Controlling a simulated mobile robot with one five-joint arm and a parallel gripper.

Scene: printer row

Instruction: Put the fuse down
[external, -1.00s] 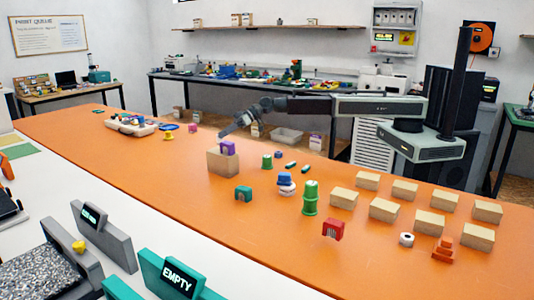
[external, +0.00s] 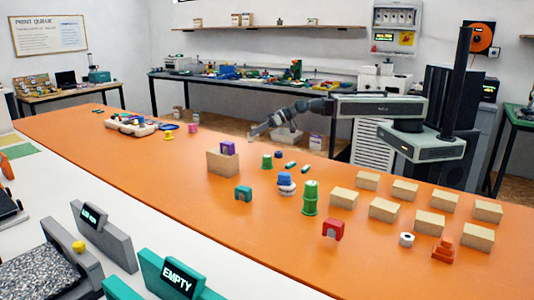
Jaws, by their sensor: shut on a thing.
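My gripper (external: 252,136) is at the end of my arm, which reaches left from the far side of the orange table (external: 120,160). It is above the table's far edge, up and right of a wooden block (external: 222,164) with a purple arch piece (external: 227,148). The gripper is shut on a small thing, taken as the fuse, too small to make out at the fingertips.
Right of the block stand a green piece (external: 267,162), a blue-topped white piece (external: 286,186) and a green tower (external: 310,198). Several wooden blocks (external: 404,191) fill the right. A teal arch (external: 243,193) and red arch (external: 332,229) are nearer. The left middle is mostly clear.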

